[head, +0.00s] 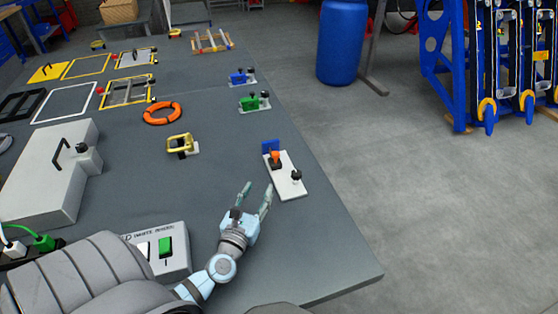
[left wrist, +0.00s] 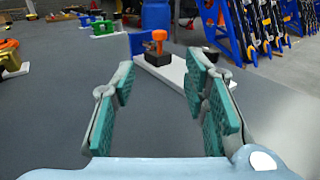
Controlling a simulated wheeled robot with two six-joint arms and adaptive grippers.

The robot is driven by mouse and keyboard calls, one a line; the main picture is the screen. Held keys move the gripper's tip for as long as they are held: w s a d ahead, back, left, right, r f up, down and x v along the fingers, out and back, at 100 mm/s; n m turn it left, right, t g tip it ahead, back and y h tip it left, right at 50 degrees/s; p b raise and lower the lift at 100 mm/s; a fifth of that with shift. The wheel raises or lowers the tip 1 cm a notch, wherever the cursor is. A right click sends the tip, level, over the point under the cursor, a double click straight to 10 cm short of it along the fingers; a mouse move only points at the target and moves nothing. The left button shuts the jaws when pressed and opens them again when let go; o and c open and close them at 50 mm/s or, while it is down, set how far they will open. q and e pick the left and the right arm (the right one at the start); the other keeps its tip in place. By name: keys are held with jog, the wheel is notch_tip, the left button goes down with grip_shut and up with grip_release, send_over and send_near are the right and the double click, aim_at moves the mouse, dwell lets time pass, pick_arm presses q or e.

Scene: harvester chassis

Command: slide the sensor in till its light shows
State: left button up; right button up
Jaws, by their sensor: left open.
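A white plate (head: 288,188) lies near the right edge of the grey table, and it also shows in the left wrist view (left wrist: 178,72). It carries a blue upright block (head: 270,146) at its far end, an orange-topped piece (head: 275,157) on a dark base, and a black knob (head: 296,176). The orange-topped piece (left wrist: 159,40) looks like the sensor, close to the blue block; I cannot tell whether they touch. No lit light can be made out. My left gripper (head: 257,189) is open and empty, just left of the plate, its fingers pointing toward it. My right gripper is not in view.
Green (head: 253,102) and blue (head: 242,77) fixtures stand farther back along the table's right side. A yellow fixture (head: 180,144) and an orange ring (head: 162,113) lie to the left. A switch box (head: 165,252) stands left of my gripper. The table's front right is clear.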

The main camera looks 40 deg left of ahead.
aim_at(274, 157)
pick_arm(q)
jog(key=b+x, duration=0.1)
jog(key=x, duration=1.3)
jog(key=shift+a+r, duration=0.1)
jog(key=shift+r, duration=0.05)
jog(key=shift+s, duration=0.1)
grip_shut()
